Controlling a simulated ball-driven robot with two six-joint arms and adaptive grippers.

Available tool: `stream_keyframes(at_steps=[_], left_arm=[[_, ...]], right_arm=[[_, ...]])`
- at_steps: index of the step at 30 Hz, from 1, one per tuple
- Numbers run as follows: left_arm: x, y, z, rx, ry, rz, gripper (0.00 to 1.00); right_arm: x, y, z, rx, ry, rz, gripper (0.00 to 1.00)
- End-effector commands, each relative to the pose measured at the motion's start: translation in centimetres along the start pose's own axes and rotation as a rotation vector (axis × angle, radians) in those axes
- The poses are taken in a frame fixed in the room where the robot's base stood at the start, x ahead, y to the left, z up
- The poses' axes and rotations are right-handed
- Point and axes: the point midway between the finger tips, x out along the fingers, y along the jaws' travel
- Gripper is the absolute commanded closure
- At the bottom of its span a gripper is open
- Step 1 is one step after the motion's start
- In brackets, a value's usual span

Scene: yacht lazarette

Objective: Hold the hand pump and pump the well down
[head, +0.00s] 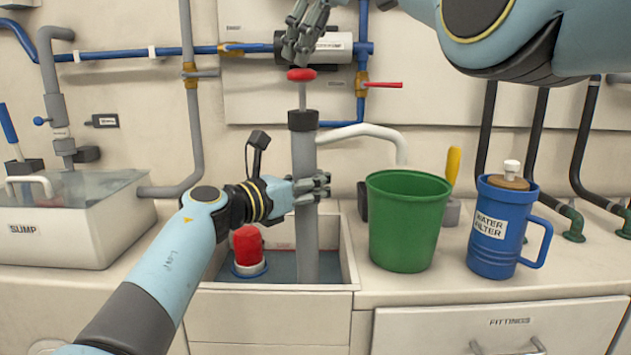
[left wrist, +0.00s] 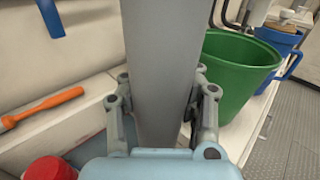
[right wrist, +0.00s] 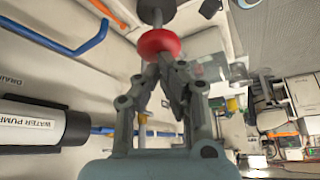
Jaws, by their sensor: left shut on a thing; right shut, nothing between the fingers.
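The hand pump (head: 304,155) is a grey upright tube with a black collar, a thin rod and a red knob (head: 301,74) on top. Its pale curved spout (head: 368,132) reaches right toward a green bucket (head: 402,225). The pump's foot stands in the well (head: 346,262), a recess in the counter with dark water. My left gripper (head: 318,188) is shut around the lower tube, which also fills the left wrist view (left wrist: 160,70). My right gripper (head: 296,52) is shut and empty just above the red knob, its fingertips close to it; the knob shows in the right wrist view (right wrist: 160,42).
A red-topped float or small pump (head: 248,248) sits in the well, left of the tube. A blue water filter jug (head: 500,228) stands right of the bucket. A sump tank (head: 72,225) is at left. Pipes and a water pump (head: 335,47) line the back wall.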

Motion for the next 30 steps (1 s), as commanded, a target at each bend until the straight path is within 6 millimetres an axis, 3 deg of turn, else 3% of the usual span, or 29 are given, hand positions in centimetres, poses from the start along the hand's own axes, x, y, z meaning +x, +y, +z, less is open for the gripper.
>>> stream_keyframes(at_steps=[30], left_arm=[[-0.1, -0.1, -0.4, -0.003, 0.006, -0.001, 1.00]], right_arm=[[3.4, 0.0, 1.9, 0.002, -0.003, -0.002, 1.00]])
